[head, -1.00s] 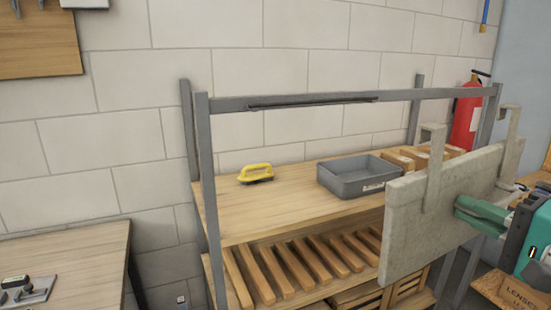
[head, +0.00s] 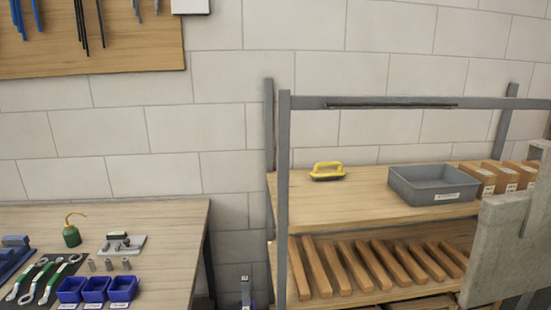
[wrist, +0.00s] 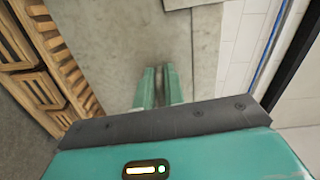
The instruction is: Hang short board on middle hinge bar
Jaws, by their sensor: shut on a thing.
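The short board is a pale grey slab (head: 505,250) with hooks on its upper edge. It stands at the right edge of the head view, cut off by the frame, in front of the shelf rack's right part. My gripper (wrist: 158,72) shows in the wrist view with its green fingers close together, shut on the board (wrist: 195,60). The gripper is out of the head view. The dark hinge bar (head: 392,105) lies along the rack's top grey rail. The board is apart from this bar, lower and to its right. Whether it is the middle bar cannot be told.
The rack has a wooden shelf (head: 310,195) with a yellow-handled tool (head: 327,171), a grey bin (head: 433,186) and boxes (head: 497,177). A workbench (head: 170,230) with tools and blue bins stands left. The rack's upright post (head: 284,200) is near.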

